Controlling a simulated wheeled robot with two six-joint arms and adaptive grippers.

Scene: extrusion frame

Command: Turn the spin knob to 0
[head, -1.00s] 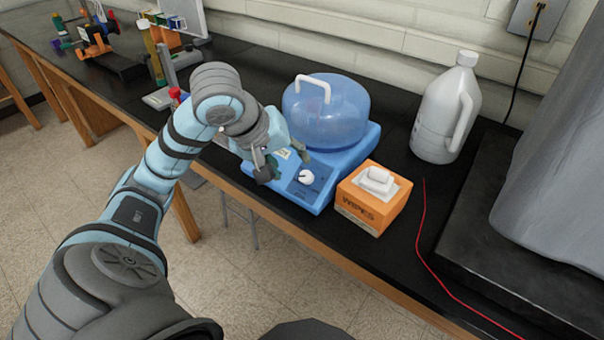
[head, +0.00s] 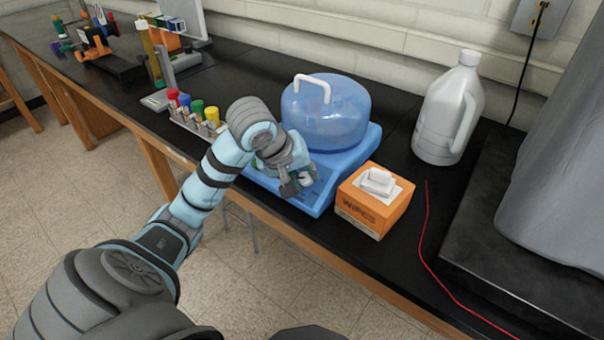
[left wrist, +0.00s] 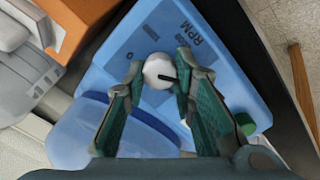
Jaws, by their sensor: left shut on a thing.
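The spin knob (left wrist: 157,69) is a round white knob with a dark pointer line, on the sloped front panel of a blue spinner base (head: 320,205). In the left wrist view the pointer line points to the right, toward one finger. My left gripper (left wrist: 161,75) is shut on the knob, with a finger on either side. My right gripper is out of view.
A clear blue dome (head: 326,115) with a white handle covers the spinner's top. An orange wipes box (head: 368,212) stands close to the right of the panel. A white jug (head: 446,112) is farther right. A tube rack (head: 193,122) stands left. A red cord (head: 426,240) lies on the bench.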

